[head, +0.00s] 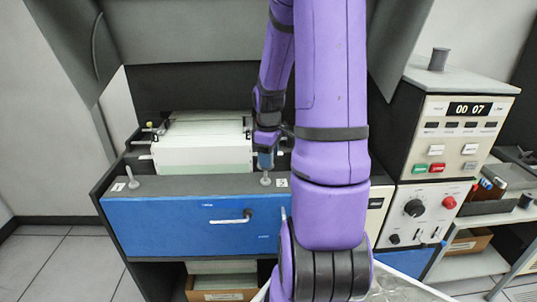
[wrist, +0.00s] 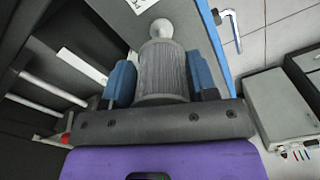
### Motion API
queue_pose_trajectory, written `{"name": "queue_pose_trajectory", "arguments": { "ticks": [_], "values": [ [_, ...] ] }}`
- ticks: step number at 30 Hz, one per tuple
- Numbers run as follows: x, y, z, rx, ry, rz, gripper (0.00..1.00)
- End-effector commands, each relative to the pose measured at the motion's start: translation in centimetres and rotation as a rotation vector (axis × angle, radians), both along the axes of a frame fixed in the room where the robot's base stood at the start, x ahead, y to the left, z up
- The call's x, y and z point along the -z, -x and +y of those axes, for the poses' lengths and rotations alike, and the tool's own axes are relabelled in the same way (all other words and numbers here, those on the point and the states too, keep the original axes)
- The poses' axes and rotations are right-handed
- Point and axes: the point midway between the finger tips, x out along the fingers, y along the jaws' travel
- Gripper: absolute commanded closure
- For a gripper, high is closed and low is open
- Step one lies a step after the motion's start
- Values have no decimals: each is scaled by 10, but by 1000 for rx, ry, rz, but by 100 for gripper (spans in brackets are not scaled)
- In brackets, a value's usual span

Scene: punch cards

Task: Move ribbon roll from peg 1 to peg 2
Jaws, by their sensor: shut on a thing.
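My gripper (head: 265,160) is shut on a grey, ribbed ribbon roll (wrist: 162,70). Its blue fingertips press the roll from both sides in the wrist view (wrist: 162,85). In the head view the gripper hangs just above the right peg (head: 265,180), which has a label (head: 282,183) beside it. A pale peg (wrist: 161,28) shows past the roll's far end in the wrist view. I cannot tell whether the roll is around its tip or clear above it. The left peg (head: 132,178) stands bare on the same dark ledge, with a label (head: 118,187).
A blue drawer front (head: 190,229) with a metal handle lies below the ledge. A paper stack (head: 204,145) sits behind the ledge. A control console (head: 460,130) stands at right, with a dark grey cylinder (head: 438,59) on top. My arm hides part of the middle.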

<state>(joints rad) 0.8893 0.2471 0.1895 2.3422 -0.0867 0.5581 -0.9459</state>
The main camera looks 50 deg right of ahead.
Motion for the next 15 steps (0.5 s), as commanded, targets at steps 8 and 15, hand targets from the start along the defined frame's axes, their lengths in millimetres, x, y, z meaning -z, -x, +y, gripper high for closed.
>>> {"name": "queue_pose_trajectory", "arguments": {
  "ticks": [8,15],
  "values": [
    [5,0,0,0,-1,1,74],
    [9,0,0,0,0,0,74]
  ]
}}
